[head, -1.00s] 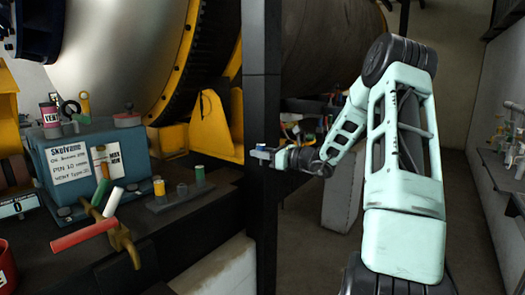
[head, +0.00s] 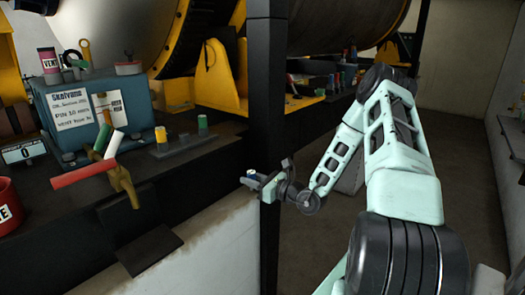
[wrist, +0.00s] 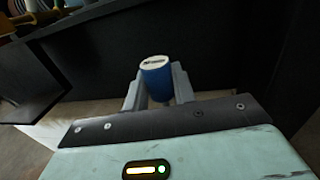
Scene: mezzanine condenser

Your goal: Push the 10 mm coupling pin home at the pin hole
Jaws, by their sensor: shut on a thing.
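My gripper (head: 256,181) is shut on a blue pin with a pale, marked top (wrist: 155,62), which stands upright between the two grey fingers in the wrist view. In the head view the gripper is beside the dark post, in front of the bench, with a small blue spot of the pin (head: 250,173) at its tip. The pin is clear of the bench. I cannot make out the pin hole in either view. A blue box (head: 130,100) with a white label reading "PIN 10" stands on the bench at left.
A dark rack (head: 190,146) with yellow and green pins sits on the bench. Red, white and green cylinders rest on a brass bracket (head: 122,180) at the front edge. A dark post (head: 266,100) stands close to my gripper. Open floor (head: 465,170) lies at right.

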